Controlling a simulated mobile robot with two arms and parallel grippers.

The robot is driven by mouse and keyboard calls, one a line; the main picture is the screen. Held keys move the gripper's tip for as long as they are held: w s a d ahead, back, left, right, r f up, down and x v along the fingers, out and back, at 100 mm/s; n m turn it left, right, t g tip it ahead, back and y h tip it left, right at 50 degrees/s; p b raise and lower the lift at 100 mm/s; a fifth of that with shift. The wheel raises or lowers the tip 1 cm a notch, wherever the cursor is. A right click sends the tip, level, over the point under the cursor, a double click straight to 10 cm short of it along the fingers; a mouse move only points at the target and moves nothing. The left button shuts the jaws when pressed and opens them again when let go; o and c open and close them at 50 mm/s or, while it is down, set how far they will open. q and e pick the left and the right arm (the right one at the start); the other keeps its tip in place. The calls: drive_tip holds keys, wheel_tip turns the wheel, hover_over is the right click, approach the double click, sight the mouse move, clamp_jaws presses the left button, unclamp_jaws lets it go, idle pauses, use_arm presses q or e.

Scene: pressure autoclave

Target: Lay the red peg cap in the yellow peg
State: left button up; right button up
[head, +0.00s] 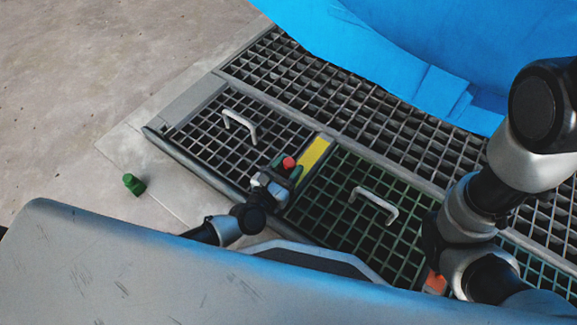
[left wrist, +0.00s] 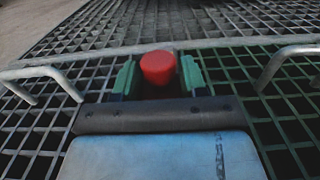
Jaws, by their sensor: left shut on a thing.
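The red peg cap (head: 289,162) is held between the green-padded fingers of my left gripper (head: 284,169). In the left wrist view the rounded red cap (left wrist: 158,67) sits upright between the two fingertips of the gripper (left wrist: 158,76), which is shut on it. A flat yellow strip (head: 315,152) lies on the grating just right of and beyond the gripper in the head view. I cannot tell whether this is the yellow peg, and no other yellow thing shows. The cap's underside is hidden. My right arm shows at the right, but its gripper is not seen.
A green cap-like piece (head: 133,184) lies on the concrete at the left. Metal handles (head: 240,124) and (head: 375,203) rise from the grates on both sides. An orange piece (head: 436,282) shows near my right arm. A large blue surface (head: 400,50) stands at the back.

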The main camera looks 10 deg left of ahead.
sight(288, 175)
use_arm(q)
drive_tip(key=shift+b, duration=0.35)
idle(1.1)
drive_tip(key=shift+f+b, duration=1.75)
drive_tip(key=shift+f, duration=0.2)
drive_tip(key=o, duration=1)
drive_tip(key=p+v, duration=0.3)
drive_tip(key=v, duration=0.3)
drive_tip(key=shift+s+a+r, duration=0.1)
drive_tip(key=shift+s+r, duration=0.05)
drive_tip(key=shift+s, duration=0.15)
drive_tip(key=shift+s+a, duration=0.15)
drive_tip(key=shift+s, duration=0.25)
drive_tip(key=shift+s, duration=0.1)
